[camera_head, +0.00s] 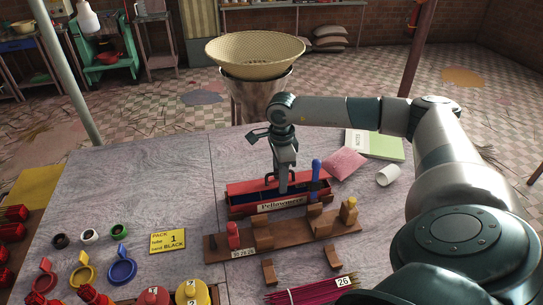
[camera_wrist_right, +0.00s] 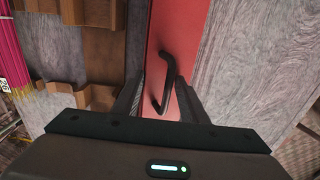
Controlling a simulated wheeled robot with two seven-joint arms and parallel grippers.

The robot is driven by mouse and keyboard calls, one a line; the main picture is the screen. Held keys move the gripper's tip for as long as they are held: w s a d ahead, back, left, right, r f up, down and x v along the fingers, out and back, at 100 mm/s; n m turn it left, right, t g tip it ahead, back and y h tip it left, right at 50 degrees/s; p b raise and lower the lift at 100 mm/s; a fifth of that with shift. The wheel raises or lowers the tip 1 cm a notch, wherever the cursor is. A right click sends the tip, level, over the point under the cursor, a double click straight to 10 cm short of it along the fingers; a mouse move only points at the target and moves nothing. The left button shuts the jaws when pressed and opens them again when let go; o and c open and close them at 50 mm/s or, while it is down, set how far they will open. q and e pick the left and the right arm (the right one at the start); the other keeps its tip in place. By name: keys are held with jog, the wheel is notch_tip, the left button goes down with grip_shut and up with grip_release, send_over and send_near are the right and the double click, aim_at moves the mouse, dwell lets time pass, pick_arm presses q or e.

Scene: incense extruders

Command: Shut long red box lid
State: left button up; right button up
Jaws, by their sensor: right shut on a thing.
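The long red box (camera_head: 240,207) stands on the grey table, with a printed name label on its front. Its red lid (camera_wrist_right: 178,38) fills the middle of the right wrist view and carries a black bow handle (camera_wrist_right: 168,82). My right gripper (camera_head: 284,190) reaches down over the box from the right. In the wrist view its fingers (camera_wrist_right: 163,102) lie on both sides of the handle, shut on it. The arm hides part of the box, and I cannot tell exactly how far the lid stands open. My left gripper is not in view.
A wooden rack (camera_head: 290,232) with pegs stands just in front of the box. A blue-handled tool (camera_head: 316,170) stands at its right end. A pink packet (camera_head: 345,163), a white cup (camera_head: 388,175) and a notebook (camera_head: 382,145) lie right. The table's left back is clear.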

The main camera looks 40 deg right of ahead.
jog(key=shift+s+f, duration=0.15)
jog(key=shift+f, duration=0.05)
jog(key=shift+s+a+f+b, duration=0.2)
jog(key=shift+s+f+b, duration=0.1)
jog(key=shift+f+b, duration=0.3)
jog(key=shift+s+a+f, duration=0.1)
jog(key=shift+s, duration=0.05)
jog(key=c, duration=0.6)
jog(key=o, duration=1.1)
jog(key=shift+s, duration=0.1)
